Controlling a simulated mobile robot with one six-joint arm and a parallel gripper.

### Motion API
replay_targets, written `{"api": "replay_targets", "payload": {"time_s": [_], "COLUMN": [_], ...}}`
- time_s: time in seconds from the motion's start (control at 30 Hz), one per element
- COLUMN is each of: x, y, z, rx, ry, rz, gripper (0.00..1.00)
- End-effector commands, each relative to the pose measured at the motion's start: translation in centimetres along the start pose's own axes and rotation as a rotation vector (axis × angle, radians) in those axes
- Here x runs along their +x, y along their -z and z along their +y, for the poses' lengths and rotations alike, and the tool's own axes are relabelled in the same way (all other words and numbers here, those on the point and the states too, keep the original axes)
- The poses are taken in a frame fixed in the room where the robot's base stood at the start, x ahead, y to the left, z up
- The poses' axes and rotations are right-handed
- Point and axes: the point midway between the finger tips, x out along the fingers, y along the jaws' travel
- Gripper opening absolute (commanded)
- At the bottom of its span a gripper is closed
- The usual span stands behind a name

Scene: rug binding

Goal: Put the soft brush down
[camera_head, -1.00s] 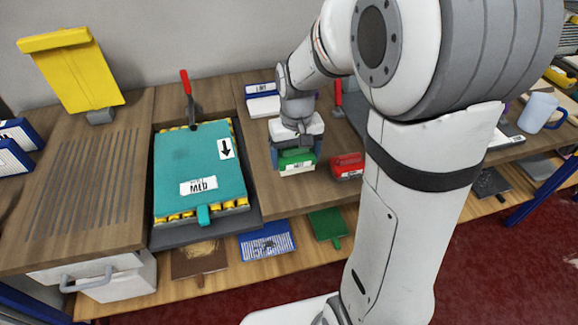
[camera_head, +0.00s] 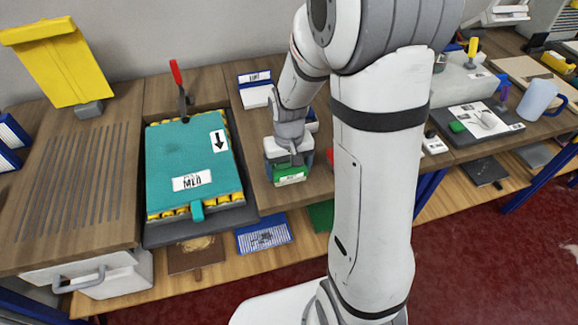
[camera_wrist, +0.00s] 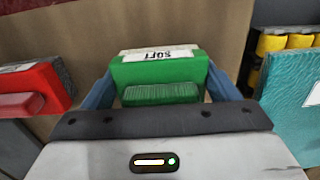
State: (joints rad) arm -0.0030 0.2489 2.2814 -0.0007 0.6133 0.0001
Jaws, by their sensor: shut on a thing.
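The soft brush is a green block (camera_wrist: 160,72) with a white label reading "SOFT", seen upside down in the wrist view. My gripper (camera_wrist: 162,88) is shut on it, with a blue finger on each side. In the head view the green brush (camera_head: 291,176) is at the front part of the wooden bench top, under my gripper (camera_head: 290,165). It is at or just above the wood; I cannot tell whether it touches.
A red block (camera_wrist: 30,88) is beside the brush; my arm mostly hides it in the head view. A white labelled box (camera_head: 256,95) stands behind. Lower shelf items include a blue brush (camera_head: 263,236).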

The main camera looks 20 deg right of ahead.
Motion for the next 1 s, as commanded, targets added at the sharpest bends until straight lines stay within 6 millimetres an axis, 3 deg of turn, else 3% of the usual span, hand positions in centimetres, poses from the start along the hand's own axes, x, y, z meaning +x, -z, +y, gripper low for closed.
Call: {"api": "replay_targets", "payload": {"time_s": [0.3, 0.33, 0.53, 0.87, 1.0], "x": [0.4, 0.2, 0.2, -0.5, -2.7], "y": [0.0, 0.0, 0.0, 0.1, 0.2], "z": [0.1, 0.1, 0.1, 0.1, 0.1], "rx": [0.001, 0.001, 0.002, 0.002, 0.003], "ry": [0.000, 0.000, 0.000, 0.000, 0.000], "rz": [0.001, 0.001, 0.001, 0.003, 0.008], "gripper": [0.45, 0.84, 1.00, 1.00, 1.00]}}
